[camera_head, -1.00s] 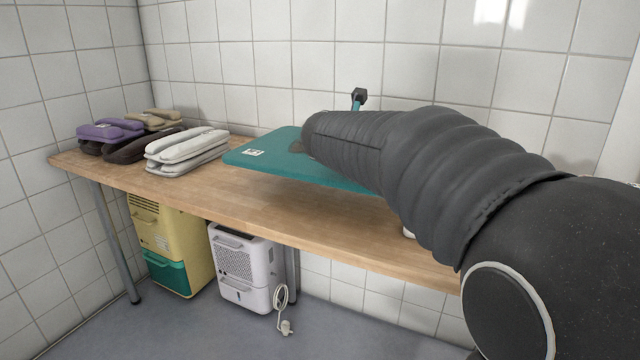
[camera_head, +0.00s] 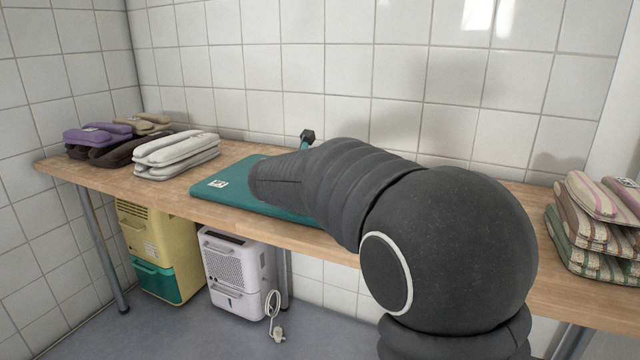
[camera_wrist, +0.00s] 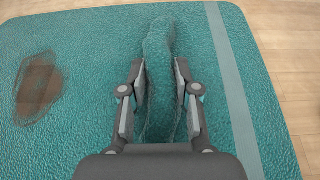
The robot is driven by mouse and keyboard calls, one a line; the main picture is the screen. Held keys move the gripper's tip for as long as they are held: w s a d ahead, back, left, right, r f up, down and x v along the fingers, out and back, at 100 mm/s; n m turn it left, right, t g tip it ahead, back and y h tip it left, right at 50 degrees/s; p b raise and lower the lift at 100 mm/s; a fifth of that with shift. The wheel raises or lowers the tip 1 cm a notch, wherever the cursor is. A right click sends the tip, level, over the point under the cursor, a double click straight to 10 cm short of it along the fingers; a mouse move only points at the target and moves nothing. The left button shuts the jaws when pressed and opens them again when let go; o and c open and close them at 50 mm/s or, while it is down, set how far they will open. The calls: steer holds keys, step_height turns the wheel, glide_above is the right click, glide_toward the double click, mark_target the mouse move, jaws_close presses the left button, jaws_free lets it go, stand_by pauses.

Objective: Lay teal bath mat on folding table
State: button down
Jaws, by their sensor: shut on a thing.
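The teal bath mat (camera_head: 240,200) lies flat and low over the wooden folding table (camera_head: 160,195), right of a white stack. Whether its whole underside touches the tabletop I cannot tell. A white label shows on its left end. In the wrist view the mat (camera_wrist: 75,45) has a brown stain at left and a pale stripe at right. My gripper (camera_wrist: 162,80) is shut on a raised fold of the mat. In the head view my arm hides the gripper and the mat's right part.
White folded items (camera_head: 175,155) lie left of the mat, with purple items (camera_head: 98,135) and dark ones beyond. Striped folded textiles (camera_head: 592,225) are stacked at the table's right. A yellow-green unit (camera_head: 155,250) and a white dehumidifier-like unit (camera_head: 235,272) stand underneath. A tiled wall is behind.

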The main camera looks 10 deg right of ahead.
steer(key=c, duration=0.8)
jaws_free()
steer(key=shift+c, duration=0.2)
steer(key=shift+s+a+r, duration=0.1)
steer(key=shift+s+r, duration=0.05)
steer(key=v, duration=1.1)
steer(key=shift+s+a+p, duration=0.25)
steer(key=shift+p, duration=0.05)
